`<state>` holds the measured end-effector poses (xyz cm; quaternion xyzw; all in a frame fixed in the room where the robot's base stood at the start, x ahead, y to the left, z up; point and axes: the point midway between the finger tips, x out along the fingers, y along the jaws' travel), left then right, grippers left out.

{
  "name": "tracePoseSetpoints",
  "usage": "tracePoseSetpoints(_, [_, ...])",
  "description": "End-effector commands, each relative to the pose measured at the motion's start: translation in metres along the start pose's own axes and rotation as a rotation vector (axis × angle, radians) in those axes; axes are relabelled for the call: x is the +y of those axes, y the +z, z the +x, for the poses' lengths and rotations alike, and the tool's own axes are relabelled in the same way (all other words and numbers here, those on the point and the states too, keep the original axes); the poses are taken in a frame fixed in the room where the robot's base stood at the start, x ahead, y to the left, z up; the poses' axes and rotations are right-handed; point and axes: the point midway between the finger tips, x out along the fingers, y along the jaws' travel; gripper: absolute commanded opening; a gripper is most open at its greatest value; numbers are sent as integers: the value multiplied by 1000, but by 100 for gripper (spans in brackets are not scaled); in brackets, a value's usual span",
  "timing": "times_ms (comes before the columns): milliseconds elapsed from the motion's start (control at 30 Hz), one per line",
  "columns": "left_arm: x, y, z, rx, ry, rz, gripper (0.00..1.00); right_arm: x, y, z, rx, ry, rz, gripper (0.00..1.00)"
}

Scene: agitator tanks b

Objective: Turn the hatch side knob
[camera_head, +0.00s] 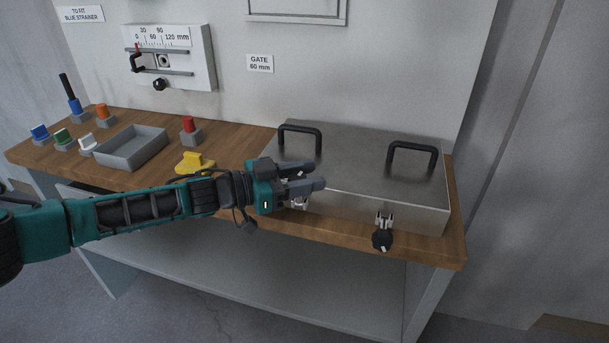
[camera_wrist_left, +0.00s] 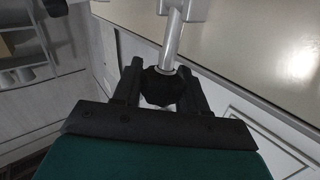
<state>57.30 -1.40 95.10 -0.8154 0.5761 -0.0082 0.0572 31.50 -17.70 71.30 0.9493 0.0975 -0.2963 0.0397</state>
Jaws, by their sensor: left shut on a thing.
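The hatch is a flat grey metal box lid (camera_head: 350,155) with two black handles, at the right of the wooden bench. My left gripper (camera_head: 311,185) is at the left part of its front side. In the left wrist view, my gripper (camera_wrist_left: 160,78) is shut on a black knob (camera_wrist_left: 160,92) on a silver rod (camera_wrist_left: 173,45), with one finger on each side. In the head view this knob is hidden by the gripper; only a bit of silver fitting (camera_head: 300,203) shows beneath. A second black knob (camera_head: 382,239) hangs from a silver bracket at the right front. My right gripper is out of view.
A yellow knob piece (camera_head: 194,164) lies close behind my left forearm. A grey tray (camera_head: 131,147), a red-topped block (camera_head: 190,131) and several coloured pieces stand on the left. A gauge panel (camera_head: 168,58) is on the wall. Space before the bench is free.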

Motion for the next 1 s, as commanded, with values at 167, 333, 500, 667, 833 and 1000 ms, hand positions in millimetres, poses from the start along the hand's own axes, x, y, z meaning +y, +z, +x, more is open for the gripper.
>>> tracePoseSetpoints(167, [-1, 0, 0, 0, 97, 19, 12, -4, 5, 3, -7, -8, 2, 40])
tracePoseSetpoints(333, [1, 0, 0, 1, 160, 26, 12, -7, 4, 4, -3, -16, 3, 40])
tracePoseSetpoints(500, [2, -1, 0, 1, 191, 29, 12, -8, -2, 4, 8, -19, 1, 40])
tracePoseSetpoints(667, [2, -1, 0, 2, 200, 30, 12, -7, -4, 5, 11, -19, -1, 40])
tracePoseSetpoints(833, [2, -2, 0, 2, 200, 30, 12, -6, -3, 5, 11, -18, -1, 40])
tracePoseSetpoints(1000, [3, -2, 0, 3, 200, 30, 47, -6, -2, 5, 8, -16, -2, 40])
